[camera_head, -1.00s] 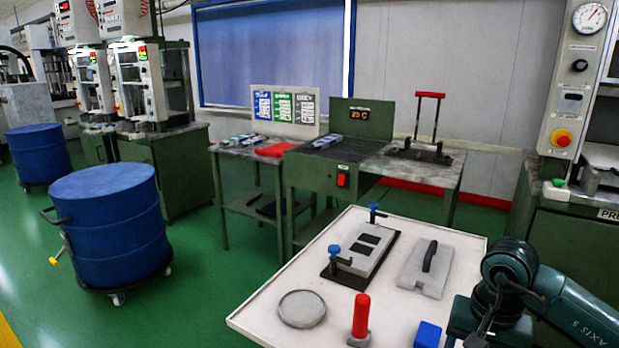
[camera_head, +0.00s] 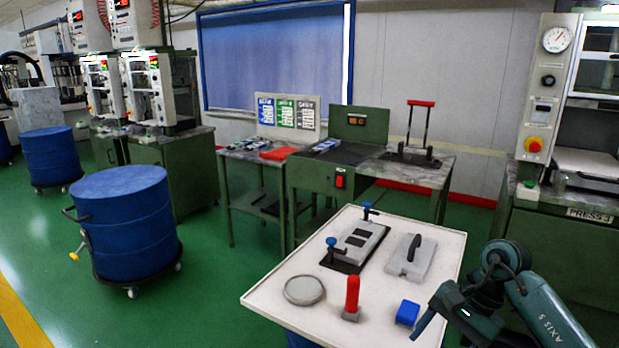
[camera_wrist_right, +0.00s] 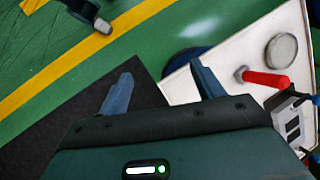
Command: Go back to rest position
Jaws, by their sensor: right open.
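My right gripper (camera_head: 425,322) is at the lower right of the head view, at the near right corner of the white table (camera_head: 262,297). In the right wrist view its two fingers (camera_wrist_right: 160,88) are spread apart with nothing between them. On the table are a grey mould with dark cavities (camera_head: 360,240) on a black plate, a grey lid with a black handle (camera_head: 410,258), a round grey dish (camera_head: 304,290), a red-handled tool (camera_head: 352,294) and a blue block (camera_head: 407,313). The red tool also lies near the right finger in the wrist view (camera_wrist_right: 265,78).
A large blue drum on casters (camera_head: 125,225) stands left of the table. Green workbenches (camera_head: 330,180) stand behind it and a press (camera_head: 570,215) stands at the right. Green floor (camera_head: 215,285) is clear between drum and table.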

